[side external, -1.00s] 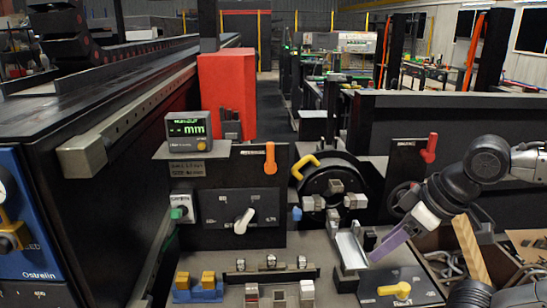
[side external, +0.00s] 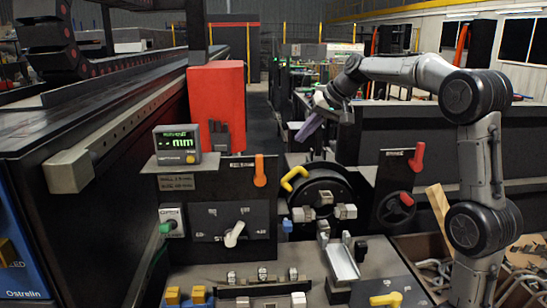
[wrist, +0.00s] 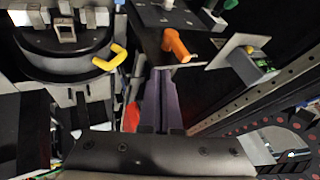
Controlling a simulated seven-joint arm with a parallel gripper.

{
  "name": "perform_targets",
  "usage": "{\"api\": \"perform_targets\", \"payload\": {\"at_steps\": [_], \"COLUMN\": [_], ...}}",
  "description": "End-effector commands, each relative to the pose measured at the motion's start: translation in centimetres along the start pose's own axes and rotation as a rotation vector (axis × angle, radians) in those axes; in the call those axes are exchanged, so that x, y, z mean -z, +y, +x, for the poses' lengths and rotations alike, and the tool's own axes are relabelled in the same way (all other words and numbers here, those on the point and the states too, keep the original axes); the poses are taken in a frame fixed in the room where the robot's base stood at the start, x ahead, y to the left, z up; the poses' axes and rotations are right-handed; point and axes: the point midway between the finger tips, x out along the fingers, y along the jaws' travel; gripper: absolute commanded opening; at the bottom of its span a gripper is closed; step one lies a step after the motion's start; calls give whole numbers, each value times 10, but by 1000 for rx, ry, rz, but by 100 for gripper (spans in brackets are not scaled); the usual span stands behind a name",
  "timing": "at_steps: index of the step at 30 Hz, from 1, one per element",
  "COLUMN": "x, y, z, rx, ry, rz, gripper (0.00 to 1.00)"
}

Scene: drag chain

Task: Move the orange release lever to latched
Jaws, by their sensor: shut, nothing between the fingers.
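The orange release lever (side external: 260,170) stands upright at the top right of a black panel (side external: 203,222) in the side external view. In the wrist view, the orange lever (wrist: 176,45) shows just beyond my fingertips and slightly right. My gripper (side external: 302,138) has purple fingers and is raised above and to the right of the lever, apart from it. In the wrist view my gripper (wrist: 161,72) has its fingers together, with nothing held.
A yellow handle (side external: 294,178) on a round black fixture lies right of the lever. A display box (side external: 177,144) stands left of it, and a red block (side external: 216,105) behind. A red lever (side external: 417,157) is further right. Open air surrounds my gripper.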

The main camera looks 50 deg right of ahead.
Motion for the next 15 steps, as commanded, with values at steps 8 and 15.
{"api": "perform_targets", "payload": {"at_steps": [8,15], "x": [1,0], "y": [8,8], "z": [24,71], "rx": [-8,-8], "ry": [-2,-4], "rz": [15,14], "gripper": [0,0]}}
